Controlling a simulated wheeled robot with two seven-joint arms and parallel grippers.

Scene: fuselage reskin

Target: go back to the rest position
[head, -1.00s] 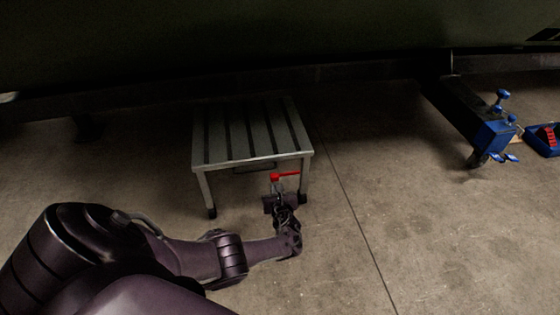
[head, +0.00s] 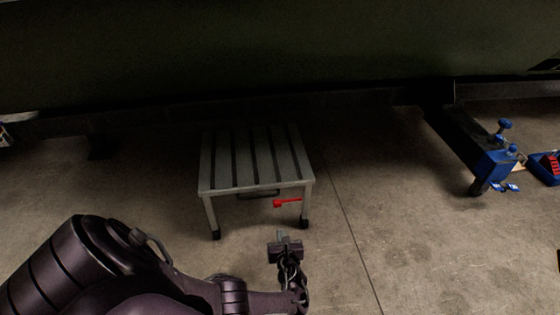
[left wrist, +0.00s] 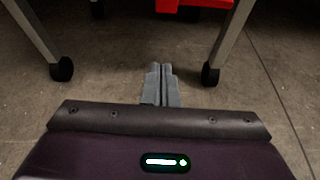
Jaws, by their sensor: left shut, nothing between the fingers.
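My left gripper (head: 280,235) is low in the middle of the head view, in front of a small slatted stool. In the left wrist view its two grey fingers (left wrist: 160,80) lie together, shut with nothing between them, pointing between two stool legs. My left arm comes in from the lower left. My right gripper is not in view.
A blue clamp-like fixture (head: 495,165) and blue bin (head: 546,170) are at right. Floor between is clear.

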